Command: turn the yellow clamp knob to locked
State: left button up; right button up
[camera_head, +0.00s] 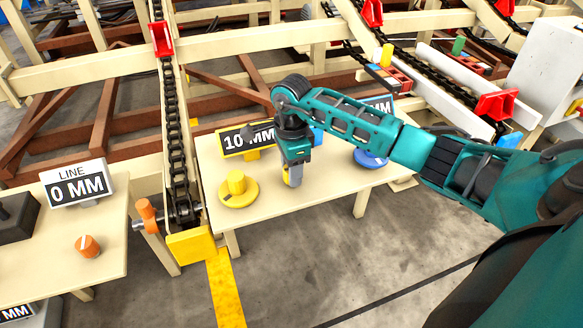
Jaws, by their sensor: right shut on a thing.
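The yellow clamp knob (237,186) stands upright on a round yellow base on the cream table in the middle. My right gripper (293,176) points down over the same table, just right of the knob and apart from it. It is shut on a small grey and yellow thing; the jaws hide most of it, so I cannot tell what it is. My left gripper is not in view.
A "10 MM" sign (248,140) stands behind the knob. A blue round-based thing (370,158) sits to the right, partly behind my arm. A chain conveyor (172,110) runs along the table's left side. A left table carries an orange knob (87,246) and "0 MM" sign (78,185).

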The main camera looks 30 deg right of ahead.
jog(key=m+p, duration=0.2)
jog(key=m, duration=0.2)
jog(key=shift+r+m, duration=0.15)
jog(key=shift+m, duration=0.15)
jog(key=m+p, duration=0.2)
jog(key=m, duration=0.1)
jog(key=shift+m, duration=0.4)
jog(key=m+p, duration=0.3)
jog(key=m, duration=0.3)
jog(key=shift+m+p, duration=0.9)
jog(key=shift+m, duration=1)
jog(key=o, duration=1.1)
jog(key=shift+c, duration=0.2)
